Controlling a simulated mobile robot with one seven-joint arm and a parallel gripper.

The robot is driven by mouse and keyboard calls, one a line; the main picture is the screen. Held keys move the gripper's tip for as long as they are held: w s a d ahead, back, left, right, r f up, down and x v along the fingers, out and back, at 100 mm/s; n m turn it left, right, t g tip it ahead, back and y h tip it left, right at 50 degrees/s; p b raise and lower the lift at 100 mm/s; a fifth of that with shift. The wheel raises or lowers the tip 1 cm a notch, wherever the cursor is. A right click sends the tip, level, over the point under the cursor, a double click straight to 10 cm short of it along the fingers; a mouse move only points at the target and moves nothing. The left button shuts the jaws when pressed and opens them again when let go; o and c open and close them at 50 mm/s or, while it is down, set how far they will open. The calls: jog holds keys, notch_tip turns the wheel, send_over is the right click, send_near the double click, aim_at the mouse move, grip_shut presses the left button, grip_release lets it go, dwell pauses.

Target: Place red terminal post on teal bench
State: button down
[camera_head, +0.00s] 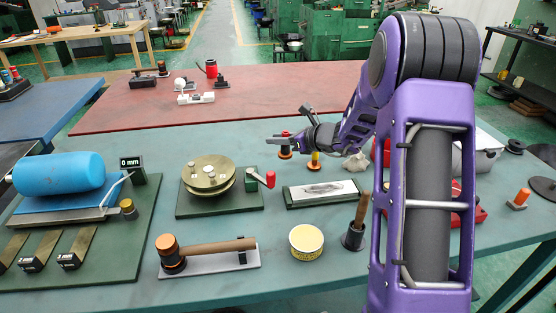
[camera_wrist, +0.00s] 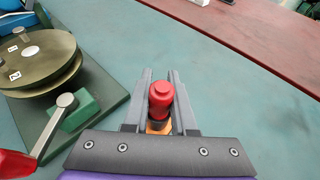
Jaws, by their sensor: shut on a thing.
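The red terminal post (camera_wrist: 160,95) stands between my gripper's fingers (camera_wrist: 160,90) in the wrist view, with a dark lower part and an orange part showing below it. My gripper (camera_head: 285,141) is shut on the post, which also shows in the head view (camera_head: 285,152). The fingers cover part of the post there. The bench's bare top (camera_wrist: 225,95) also shows in the wrist view.
The round plate device with a red-knobbed crank (camera_head: 208,175) and a grey stone in a tray (camera_head: 321,192) are nearer. A red bench (camera_head: 240,110) lies behind.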

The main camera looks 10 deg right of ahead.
jog(key=shift+f+b, duration=0.4)
jog(key=shift+f, duration=2.1)
jog(key=shift+f, duration=0.15)
jog(key=c, duration=0.7)
grip_release()
jog(key=shift+c, duration=0.2)
jog(key=shift+r, duration=0.2)
jog(key=p+v, duration=0.1)
jog(key=v, duration=1.1)
jog(key=shift+s+a, duration=0.1)
